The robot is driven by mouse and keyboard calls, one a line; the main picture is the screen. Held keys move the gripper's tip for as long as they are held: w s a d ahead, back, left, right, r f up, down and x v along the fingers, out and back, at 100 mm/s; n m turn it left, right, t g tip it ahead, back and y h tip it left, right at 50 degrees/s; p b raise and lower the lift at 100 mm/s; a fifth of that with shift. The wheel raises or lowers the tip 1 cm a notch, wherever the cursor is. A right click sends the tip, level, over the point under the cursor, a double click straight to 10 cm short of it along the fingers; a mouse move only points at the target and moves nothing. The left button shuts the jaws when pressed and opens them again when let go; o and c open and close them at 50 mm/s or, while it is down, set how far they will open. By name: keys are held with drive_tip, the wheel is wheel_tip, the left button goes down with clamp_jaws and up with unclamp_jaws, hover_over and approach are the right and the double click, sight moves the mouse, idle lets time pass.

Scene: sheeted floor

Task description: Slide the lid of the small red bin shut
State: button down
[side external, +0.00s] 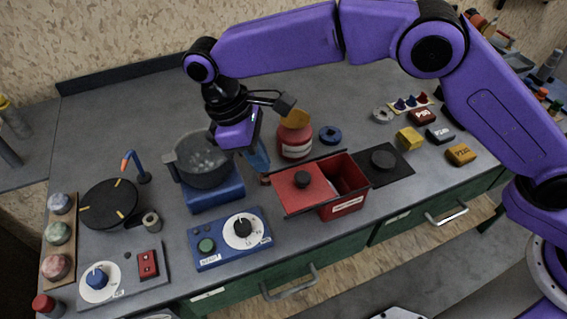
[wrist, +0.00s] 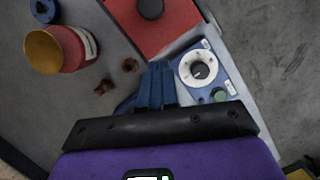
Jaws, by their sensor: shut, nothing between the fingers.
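The small red bin (side external: 350,207) stands near the front of the bench, with a white label on its front. Its red lid (side external: 290,197) with a dark round knob (side external: 302,179) is slid to the left, leaving the right part of the bin open. Part of the lid and its knob show at the top of the wrist view (wrist: 168,32). My gripper (side external: 261,168) is left of and behind the lid, pointing down, apart from the knob. Its blue fingers (wrist: 160,75) are together in the wrist view with nothing between them.
A red jar with a yellow top (side external: 296,138) stands behind the bin, near a blue ring (side external: 330,135). A grey pot (side external: 203,160) on a blue base is close left of my gripper. A blue dial panel (side external: 230,240) lies front left. A dark plate (side external: 385,162) adjoins the bin's right.

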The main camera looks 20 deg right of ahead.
sight(293, 185)
drive_tip(key=shift+s+d+f, duration=0.35)
drive_tip(key=shift+d, duration=0.3)
drive_tip(key=shift+s+d+f, duration=0.3)
drive_tip(key=shift+d, duration=0.35)
drive_tip(key=shift+s+d+f, duration=0.35)
drive_tip(key=shift+d, duration=0.3)
drive_tip(key=d, duration=0.9)
